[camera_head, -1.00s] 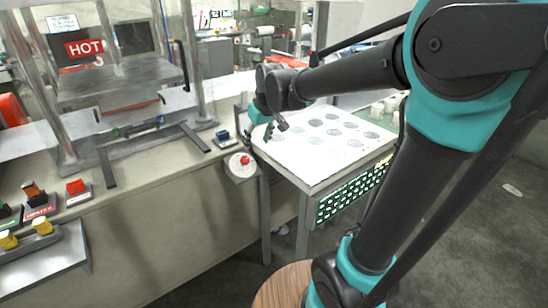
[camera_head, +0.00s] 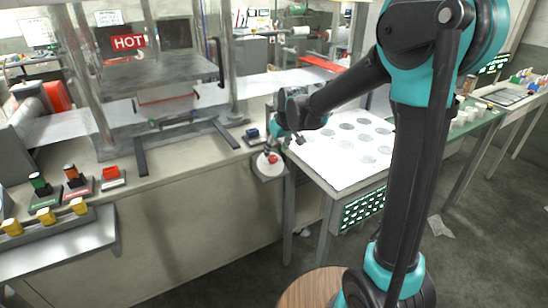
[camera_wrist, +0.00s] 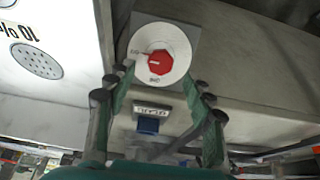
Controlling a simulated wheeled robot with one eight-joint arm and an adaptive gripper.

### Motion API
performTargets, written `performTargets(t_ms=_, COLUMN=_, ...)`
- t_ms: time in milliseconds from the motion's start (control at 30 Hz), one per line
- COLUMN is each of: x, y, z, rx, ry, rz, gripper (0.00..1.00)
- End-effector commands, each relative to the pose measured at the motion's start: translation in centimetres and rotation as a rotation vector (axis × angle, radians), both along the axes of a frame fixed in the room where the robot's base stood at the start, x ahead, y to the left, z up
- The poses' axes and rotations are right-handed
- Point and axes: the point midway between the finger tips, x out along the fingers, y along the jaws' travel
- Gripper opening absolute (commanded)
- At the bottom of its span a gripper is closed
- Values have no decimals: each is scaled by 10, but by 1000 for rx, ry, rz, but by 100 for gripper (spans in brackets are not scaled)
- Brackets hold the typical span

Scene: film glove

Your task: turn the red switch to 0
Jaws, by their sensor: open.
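The red switch (camera_wrist: 158,62) is a small red knob on a round white dial plate (camera_wrist: 178,42), which carries small dark markings at its left and lower edges, too blurred to read surely. In the head view the red switch (camera_head: 272,159) sits at the right end of the grey bench. My gripper (camera_wrist: 159,78) is open, one finger to each side of the dial's lower part in the wrist view. Nothing is between the fingers' tips but the view of the knob. In the head view my gripper (camera_head: 274,146) is just above and beside the switch; contact cannot be told.
A blue button (camera_wrist: 148,125) with a label is below the dial in the wrist view. A white table (camera_head: 345,172) with grey discs stands right of the switch. A heated press (camera_head: 150,75) marked HOT and several coloured switches (camera_head: 75,178) are to the left on the bench.

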Motion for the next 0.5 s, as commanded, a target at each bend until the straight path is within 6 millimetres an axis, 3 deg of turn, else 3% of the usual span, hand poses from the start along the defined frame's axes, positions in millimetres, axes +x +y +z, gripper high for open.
performTargets(t_ms=200, x=10, y=7, z=-28, rx=0, ry=0, rz=1, gripper=53)
performTargets(t_ms=500, x=15, y=10, z=-43, rx=0, ry=0, rz=0, gripper=53)
